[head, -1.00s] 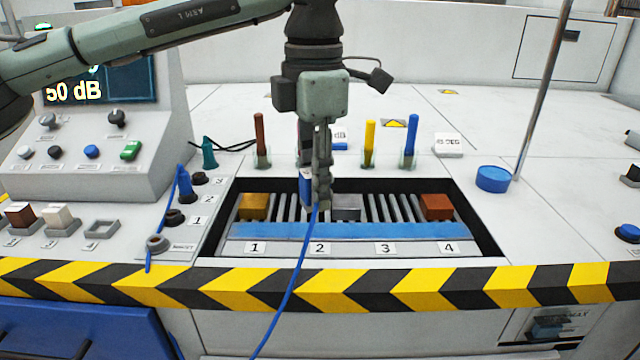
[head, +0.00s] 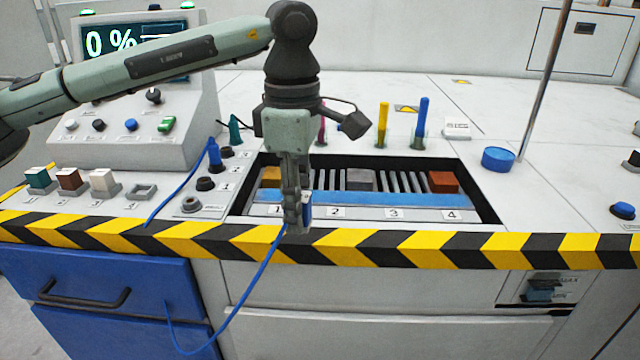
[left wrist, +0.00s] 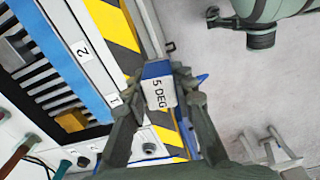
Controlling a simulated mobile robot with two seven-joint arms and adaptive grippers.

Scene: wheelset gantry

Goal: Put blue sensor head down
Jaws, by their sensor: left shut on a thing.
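The blue sensor head (head: 307,206) is a small block with a blue side. In the left wrist view it (left wrist: 158,88) shows a white face marked "5 DEG" and a blue end. My left gripper (head: 297,218) is shut on it; the fingers (left wrist: 163,84) clasp its two sides. In the head view, it hangs in front of the numbered tray (head: 420,213), near label 1 and over the striped front edge. A blue cable (head: 262,275) hangs from it in a loop below the edge.
The tray bay holds a gold block (head: 270,174), a grey block (head: 360,180) and a red-brown block (head: 443,182). Yellow (head: 383,120) and blue (head: 422,116) pegs stand behind. A metal pole (head: 550,80) rises at right.

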